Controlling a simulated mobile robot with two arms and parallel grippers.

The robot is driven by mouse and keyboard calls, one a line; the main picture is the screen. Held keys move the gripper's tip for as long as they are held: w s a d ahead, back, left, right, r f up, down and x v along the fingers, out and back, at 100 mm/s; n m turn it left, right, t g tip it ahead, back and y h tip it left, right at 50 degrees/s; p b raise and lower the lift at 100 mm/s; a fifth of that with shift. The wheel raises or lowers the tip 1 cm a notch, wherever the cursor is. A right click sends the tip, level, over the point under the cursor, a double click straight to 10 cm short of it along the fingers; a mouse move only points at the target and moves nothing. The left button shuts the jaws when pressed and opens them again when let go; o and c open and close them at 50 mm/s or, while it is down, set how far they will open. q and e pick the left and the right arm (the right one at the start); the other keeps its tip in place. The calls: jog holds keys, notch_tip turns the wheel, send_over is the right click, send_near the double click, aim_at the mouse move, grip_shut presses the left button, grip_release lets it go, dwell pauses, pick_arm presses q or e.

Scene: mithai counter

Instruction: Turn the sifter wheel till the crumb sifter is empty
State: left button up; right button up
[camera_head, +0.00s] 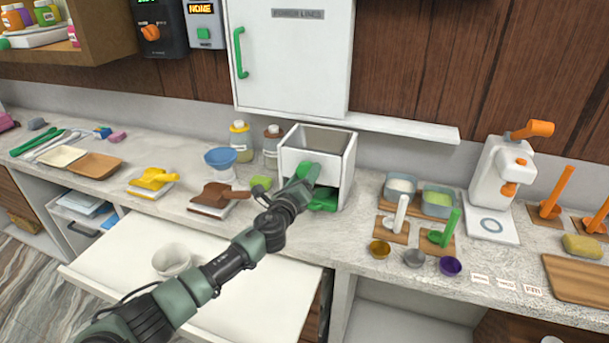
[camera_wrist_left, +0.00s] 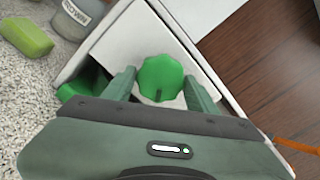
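The crumb sifter (camera_head: 291,160) is a white, open-topped box on the counter. Its green sifter wheel (camera_wrist_left: 160,78), a faceted knob, shows in the left wrist view on the white face. My left gripper (camera_head: 303,181) is at the front of the sifter. In the wrist view the two fingers of this gripper (camera_wrist_left: 160,88) are apart, one to each side of the wheel; I cannot tell whether they touch it. A green tray (camera_head: 325,201) sits low in the sifter's front opening, partly hidden by my arm. The crumb level inside is not visible. My right gripper is not in view.
A brown scoop block (camera_head: 212,199) and blue funnel bowl (camera_head: 221,160) stand left of the sifter. Bottles (camera_head: 241,140) stand behind. Containers (camera_head: 438,200) and a white press (camera_head: 500,175) are to the right. A white drawer (camera_head: 225,300) with a bowl is open below my arm.

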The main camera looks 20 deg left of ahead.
pick_arm(q)
jog(key=shift+o, duration=1.2)
jog(key=shift+f, duration=0.1)
jog(key=shift+s, duration=0.15)
jog(key=s, duration=0.7)
jog(key=shift+s, duration=0.3)
jog(key=shift+a, duration=0.1)
